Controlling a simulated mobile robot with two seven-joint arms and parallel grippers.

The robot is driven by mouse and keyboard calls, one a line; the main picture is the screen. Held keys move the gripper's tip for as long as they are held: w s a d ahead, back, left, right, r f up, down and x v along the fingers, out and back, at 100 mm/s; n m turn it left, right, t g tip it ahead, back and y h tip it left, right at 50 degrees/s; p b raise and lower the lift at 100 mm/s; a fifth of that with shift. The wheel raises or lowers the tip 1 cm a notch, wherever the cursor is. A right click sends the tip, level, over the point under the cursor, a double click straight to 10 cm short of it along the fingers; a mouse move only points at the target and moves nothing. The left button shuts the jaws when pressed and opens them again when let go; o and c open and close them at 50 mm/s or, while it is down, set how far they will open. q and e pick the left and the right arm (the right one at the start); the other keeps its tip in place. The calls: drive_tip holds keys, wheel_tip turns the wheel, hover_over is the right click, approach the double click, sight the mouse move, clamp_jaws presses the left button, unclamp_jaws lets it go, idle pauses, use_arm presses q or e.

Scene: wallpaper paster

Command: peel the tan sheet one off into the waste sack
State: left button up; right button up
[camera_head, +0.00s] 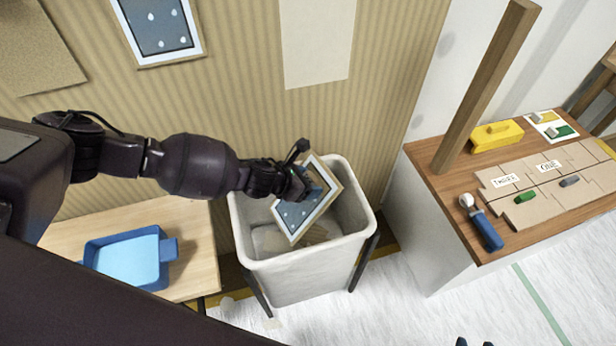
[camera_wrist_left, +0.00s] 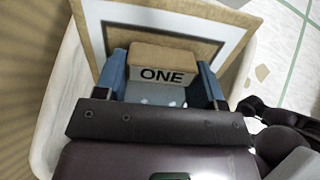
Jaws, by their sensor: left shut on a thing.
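The sheet (camera_head: 302,216) is a panel with a tan edge, a white border and a blue-grey middle with pale drops. My left gripper (camera_head: 308,187) is shut on its tan block marked ONE, which shows in the left wrist view (camera_wrist_left: 162,66) between the two blue fingers. The panel is tilted in the mouth of the white waste sack (camera_head: 310,283), its lower part inside the rim. Whether it touches the inside wall cannot be told. Two small dark tips at the bottom edge of the head view may be my right gripper (camera_head: 475,342).
A similar panel (camera_head: 158,28) and a cream sheet (camera_head: 316,40) are on the striped wall. A blue tray (camera_head: 165,250) sits on a wooden bench at left. The right-hand table (camera_head: 455,215) holds a blue-handled tool (camera_head: 485,226), a yellow box (camera_head: 496,136) and a tall post (camera_head: 485,85).

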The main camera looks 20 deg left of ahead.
use_arm(q)
drive_tip(key=shift+f, duration=0.1)
use_arm(e)
drive_tip(key=shift+w+a, duration=0.1)
use_arm(q)
drive_tip(key=o, duration=1)
drive_tip(key=shift+s+a+r, duration=0.2)
drive_tip(key=shift+a+r, duration=0.1)
drive_tip(key=shift+r, duration=0.05)
drive_tip(key=p+v, duration=0.3)
drive_tip(key=v, duration=0.6)
drive_tip(key=shift+s+a+r, duration=0.15)
drive_tip(key=shift+s+r, duration=0.05)
drive_tip(key=shift+s, duration=0.1)
use_arm(e)
drive_tip(key=shift+s+d+r, duration=0.15)
drive_tip(key=shift+s+r, duration=0.05)
drive_tip(key=shift+r, duration=0.3)
drive_tip(key=shift+s+d+r, duration=0.15)
drive_tip(key=shift+r, duration=0.3)
drive_tip(key=shift+w+r, duration=0.1)
